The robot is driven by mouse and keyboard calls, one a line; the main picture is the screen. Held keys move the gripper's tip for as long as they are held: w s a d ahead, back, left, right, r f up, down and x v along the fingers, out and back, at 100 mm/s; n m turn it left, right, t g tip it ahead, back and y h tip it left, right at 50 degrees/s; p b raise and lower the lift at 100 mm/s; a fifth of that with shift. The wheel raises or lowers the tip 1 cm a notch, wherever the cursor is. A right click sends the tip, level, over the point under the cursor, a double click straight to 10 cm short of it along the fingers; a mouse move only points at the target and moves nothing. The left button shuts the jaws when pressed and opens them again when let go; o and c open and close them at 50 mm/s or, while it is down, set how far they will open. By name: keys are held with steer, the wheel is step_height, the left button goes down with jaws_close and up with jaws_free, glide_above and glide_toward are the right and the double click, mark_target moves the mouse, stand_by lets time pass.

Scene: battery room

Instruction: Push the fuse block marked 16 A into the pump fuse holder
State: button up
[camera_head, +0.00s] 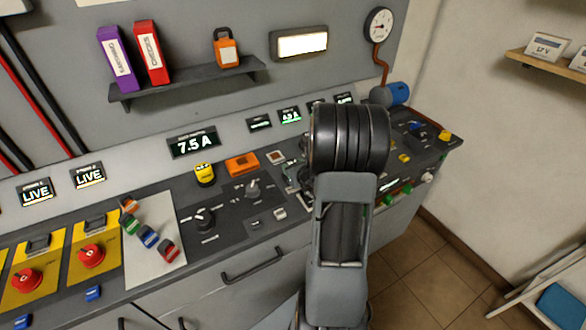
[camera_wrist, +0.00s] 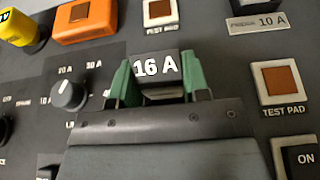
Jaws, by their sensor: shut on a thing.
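My gripper (camera_wrist: 158,80) has green fingertips on both sides of a dark fuse block (camera_wrist: 155,66) marked "16 A" in white. It is shut on the block, and the label faces the wrist camera. In the wrist view the block is above the dark panel, just below a test pad. I cannot tell whether it touches the panel. No pump fuse holder can be made out; the block and gripper cover the panel there. A plate (camera_wrist: 258,22) ending in "10 A" lies at the upper right. In the head view my arm hides the block.
An orange box (camera_head: 242,164) and a yellow-topped knob (camera_head: 204,174) stand left of my arm. A rotary knob (camera_wrist: 68,95) is left of the gripper and a test pad (camera_wrist: 281,83) right. Several small coloured pieces lie on a white mat (camera_head: 150,270).

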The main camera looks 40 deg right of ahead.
steer(key=shift+f+b, duration=0.65)
steer(key=shift+b, duration=0.05)
stand_by(0.5)
steer(key=o, duration=0.8)
steer(key=shift+c, duration=0.2)
